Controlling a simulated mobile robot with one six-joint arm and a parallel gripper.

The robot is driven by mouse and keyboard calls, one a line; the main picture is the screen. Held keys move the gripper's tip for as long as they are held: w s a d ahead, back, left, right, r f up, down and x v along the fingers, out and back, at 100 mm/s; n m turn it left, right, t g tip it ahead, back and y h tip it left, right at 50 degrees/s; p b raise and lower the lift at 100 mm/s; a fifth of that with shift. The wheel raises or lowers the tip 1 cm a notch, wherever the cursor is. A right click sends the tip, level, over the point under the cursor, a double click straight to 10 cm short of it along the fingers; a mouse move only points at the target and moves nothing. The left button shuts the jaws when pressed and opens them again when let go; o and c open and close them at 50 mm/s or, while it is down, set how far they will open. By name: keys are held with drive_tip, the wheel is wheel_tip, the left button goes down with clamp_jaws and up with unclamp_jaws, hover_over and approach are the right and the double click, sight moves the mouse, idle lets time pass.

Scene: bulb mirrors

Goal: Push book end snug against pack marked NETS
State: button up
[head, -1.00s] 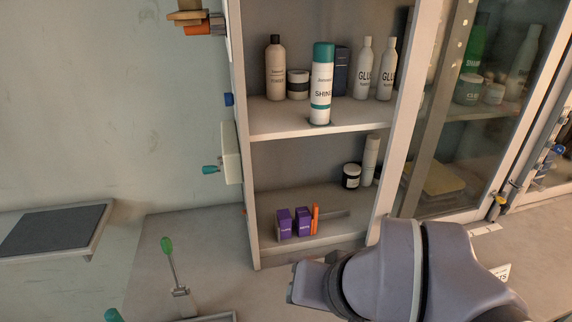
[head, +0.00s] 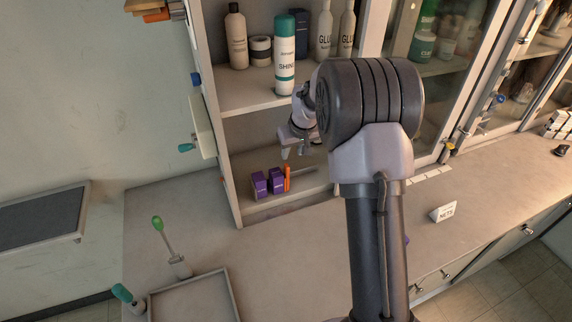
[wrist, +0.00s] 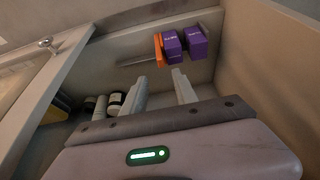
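The orange book end (head: 287,178) stands upright on the cupboard's lower shelf, with a flat grey strip running off to its right. Two purple packs (head: 267,182) stand to its left; their print is too small to read. In the wrist view the book end (wrist: 158,50) is beside the nearer purple pack (wrist: 172,45); I cannot tell whether they touch. My gripper (wrist: 159,75) is open and empty, its two fingers apart and pointing toward the book end and packs. In the head view my gripper (head: 287,153) is above the book end, partly hidden by my wrist.
A small card reading NETS (head: 443,214) stands on the counter at right. The upper shelf (head: 258,97) above holds bottles and jars. A side wall (wrist: 265,60) bounds the bay.

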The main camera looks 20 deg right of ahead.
sight(287, 166)
drive_tip(key=b+x, duration=0.1)
drive_tip(key=x, duration=0.9)
drive_tip(key=shift+w+f, duration=0.15)
drive_tip(key=shift+f, duration=0.05)
clamp_jaws()
